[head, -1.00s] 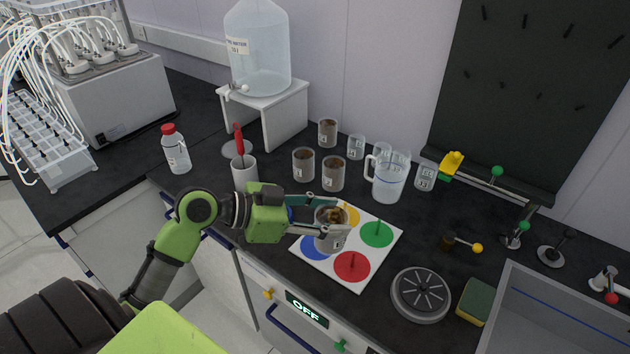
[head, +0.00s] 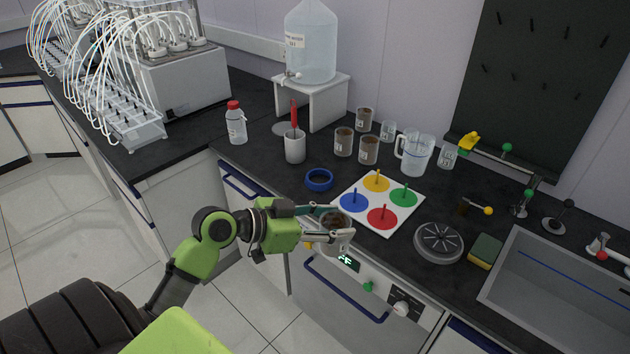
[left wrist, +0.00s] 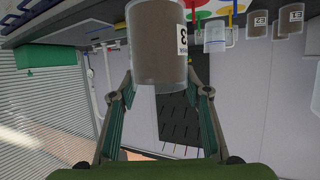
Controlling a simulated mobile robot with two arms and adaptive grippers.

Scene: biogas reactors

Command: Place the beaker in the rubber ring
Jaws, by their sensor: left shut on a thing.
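The beaker (head: 333,243) is clear, with dark brown contents and a numbered label. My left gripper (head: 341,223) is shut around it and holds it roughly upright in front of the counter's edge. The beaker (left wrist: 157,45) also shows between the fingers in the left wrist view, its label reading 3. The rubber ring (head: 319,181) is blue, lies flat on the dark counter left of the colored board, and looks empty. The held beaker is apart from it, nearer to me. My right gripper is in neither view.
A white board (head: 392,222) with four colored discs and pegs lies right of the ring. A white cup (head: 294,147) with a red-handled tool stands behind it. Several filled beakers and a jug (head: 416,156) stand farther back. The drawer front and handle (head: 345,290) lie below the beaker.

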